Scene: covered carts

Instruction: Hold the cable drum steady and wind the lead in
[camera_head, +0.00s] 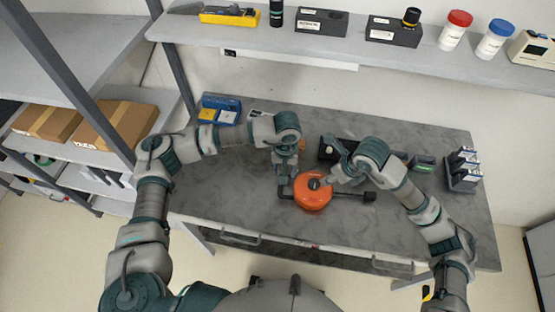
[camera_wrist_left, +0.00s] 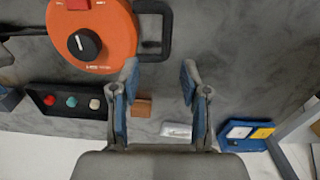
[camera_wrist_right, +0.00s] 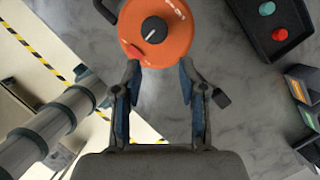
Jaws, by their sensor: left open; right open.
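The orange cable drum (camera_head: 313,196), with a dark knob on top, sits on the grey workbench (camera_head: 235,185). Its black handle (camera_wrist_left: 168,30) sticks out on the side by my left gripper. A short dark lead with a black plug (camera_head: 369,196) extends from its right side; the plug also shows in the right wrist view (camera_wrist_right: 221,98). My left gripper (camera_wrist_left: 160,74) is open and empty, its fingertips close to the handle. My right gripper (camera_wrist_right: 160,70) is open, its fingertips at the drum's edge in its wrist view; I cannot tell whether they touch.
A dark button box (camera_wrist_left: 70,101) lies behind the drum. A blue tray (camera_head: 220,109) stands at the bench's back left, a dark rack (camera_head: 462,172) at the right. A shelf (camera_head: 270,37) with instruments and jars overhangs the back. The bench's left front is clear.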

